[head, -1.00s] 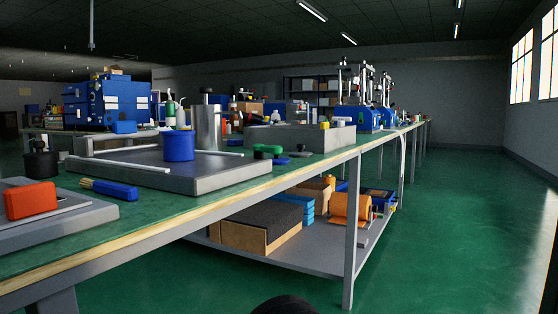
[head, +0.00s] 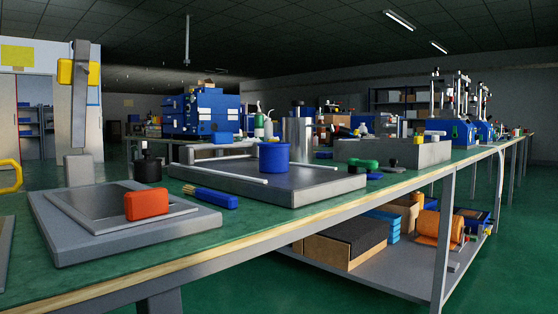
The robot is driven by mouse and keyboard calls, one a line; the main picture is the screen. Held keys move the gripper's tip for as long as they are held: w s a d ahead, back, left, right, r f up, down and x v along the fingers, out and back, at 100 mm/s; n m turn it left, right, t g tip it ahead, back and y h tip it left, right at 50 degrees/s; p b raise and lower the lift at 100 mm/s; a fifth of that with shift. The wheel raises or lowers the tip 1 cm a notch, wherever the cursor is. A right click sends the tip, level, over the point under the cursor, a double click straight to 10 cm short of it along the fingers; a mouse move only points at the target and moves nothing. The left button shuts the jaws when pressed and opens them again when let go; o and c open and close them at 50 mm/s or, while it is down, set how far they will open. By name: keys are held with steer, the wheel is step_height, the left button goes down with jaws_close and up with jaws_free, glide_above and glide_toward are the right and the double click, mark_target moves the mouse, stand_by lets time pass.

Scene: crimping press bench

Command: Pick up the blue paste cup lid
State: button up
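A blue cylindrical cup (head: 274,158) stands upright on a grey metal plate (head: 322,190) on the green-topped bench. Its top edge shows a slightly raised rim, but I cannot tell from here whether this is a separate lid. My gripper is not in view, so its state and its place relative to the cup are hidden.
A blue-handled brush (head: 212,197) and a black jar (head: 148,168) are left of the plate. A red-orange block (head: 147,204) sits on a nearer grey plate (head: 75,232). A steel cylinder (head: 297,138) stands behind the cup. Green floor (head: 505,260) is clear at right.

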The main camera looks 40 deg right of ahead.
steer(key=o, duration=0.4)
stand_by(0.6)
